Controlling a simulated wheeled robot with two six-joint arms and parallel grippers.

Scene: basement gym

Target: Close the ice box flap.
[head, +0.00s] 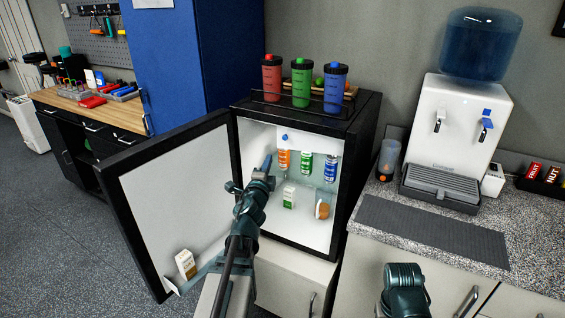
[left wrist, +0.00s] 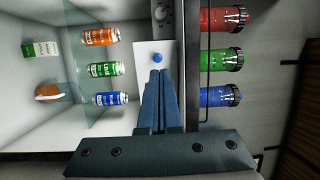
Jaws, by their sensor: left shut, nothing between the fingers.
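The small black fridge (head: 362,150) stands with its door (head: 165,205) swung wide open to the left. At the top of its white inside is a white flap with a blue knob (head: 284,137); the panel (left wrist: 146,90) shows better in the left wrist view. I cannot tell how far the flap stands open. My left gripper (head: 267,162) is shut and empty, reaching into the fridge opening. In the left wrist view its fingertips (left wrist: 159,72) point at the flap close to the knob; contact is unclear. My right gripper is not in view; only part of that arm shows.
Orange, green and blue cans (head: 305,162) stand on a glass shelf below the flap. A small carton (head: 289,197) is lower down. Three bottles (head: 302,82) stand on top. A carton (head: 186,263) sits in the door shelf. A water dispenser (head: 455,130) is right.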

